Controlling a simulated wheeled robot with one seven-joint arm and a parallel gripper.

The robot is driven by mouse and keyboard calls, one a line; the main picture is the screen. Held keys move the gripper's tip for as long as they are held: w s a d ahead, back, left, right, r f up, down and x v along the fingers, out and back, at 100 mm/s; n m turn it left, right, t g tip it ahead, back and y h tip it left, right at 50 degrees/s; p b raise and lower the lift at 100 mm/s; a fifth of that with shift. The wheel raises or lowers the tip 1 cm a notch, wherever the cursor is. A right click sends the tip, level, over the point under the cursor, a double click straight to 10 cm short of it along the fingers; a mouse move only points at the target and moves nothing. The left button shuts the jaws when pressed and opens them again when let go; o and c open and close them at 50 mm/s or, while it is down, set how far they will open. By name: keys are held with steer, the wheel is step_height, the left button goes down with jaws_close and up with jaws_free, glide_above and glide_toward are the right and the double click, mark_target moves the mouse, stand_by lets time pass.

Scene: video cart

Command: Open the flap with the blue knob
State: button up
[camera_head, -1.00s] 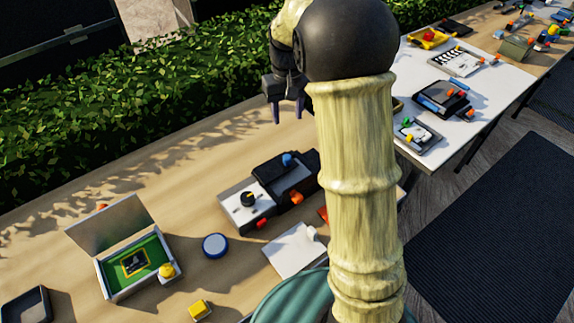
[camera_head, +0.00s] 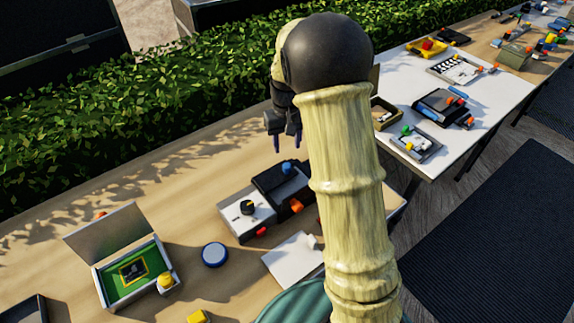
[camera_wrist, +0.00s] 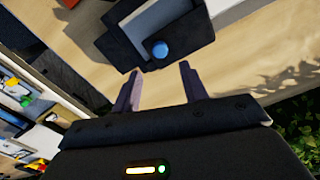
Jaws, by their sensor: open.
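The blue knob (camera_head: 287,168) sits on the dark box-shaped unit (camera_head: 268,180) on the wooden table. In the wrist view the blue knob (camera_wrist: 160,49) is at the near edge of the dark unit (camera_wrist: 125,46), beside a light grey panel (camera_wrist: 168,18). My gripper (camera_head: 287,145) is above and behind the unit in the head view, fingers pointing down. In the wrist view my gripper (camera_wrist: 159,72) is open and empty, with the knob between and beyond the fingertips, apart from them. My arm hides the unit's right side in the head view. I cannot tell how far the flap is open.
A white box with a black dial (camera_head: 247,208) adjoins the unit, with an orange knob (camera_head: 296,206) nearby. A blue round button (camera_head: 214,254), an open green-lined box (camera_head: 137,279) and a white plate (camera_head: 291,259) stand around it. A hedge (camera_head: 130,110) runs behind the table.

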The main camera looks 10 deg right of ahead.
mark_target(287, 165)
step_height(287, 165, down, 10)
steer(key=shift+r, duration=0.15)
stand_by(0.3)
jaws_close()
